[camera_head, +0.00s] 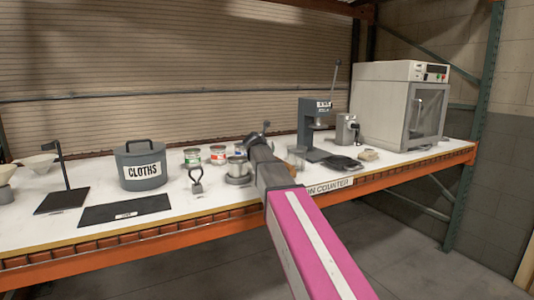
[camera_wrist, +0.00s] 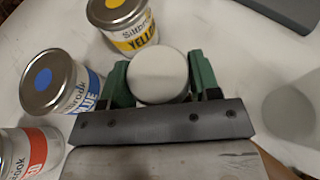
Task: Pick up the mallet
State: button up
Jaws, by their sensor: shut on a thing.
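In the wrist view, my gripper (camera_wrist: 160,90) has a green finger on each side of a round, pale-topped thing with a darker side. It looks like the mallet (camera_wrist: 158,70) seen end-on, and the fingers are closed against it. Its lower part is hidden by the gripper body, so I cannot tell whether it touches the counter. In the head view, my arm covers the gripper and I cannot make out the mallet.
A yellow can (camera_wrist: 122,25), a blue can (camera_wrist: 62,80) and a red can (camera_wrist: 28,150) stand close by. A translucent vessel (camera_wrist: 290,112) is at right. A cloths bin (camera_head: 141,165), a press (camera_head: 308,130) and an oven (camera_head: 400,105) stand on the counter (camera_head: 190,205).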

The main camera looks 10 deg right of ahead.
jog(key=shift+r, duration=0.75)
notch_tip(320, 180, up, 3)
jog(key=shift+f, duration=0.1)
jog(key=s+a+r, duration=0.6)
jog(key=a, duration=0.4)
jog(key=shift+r, duration=0.25)
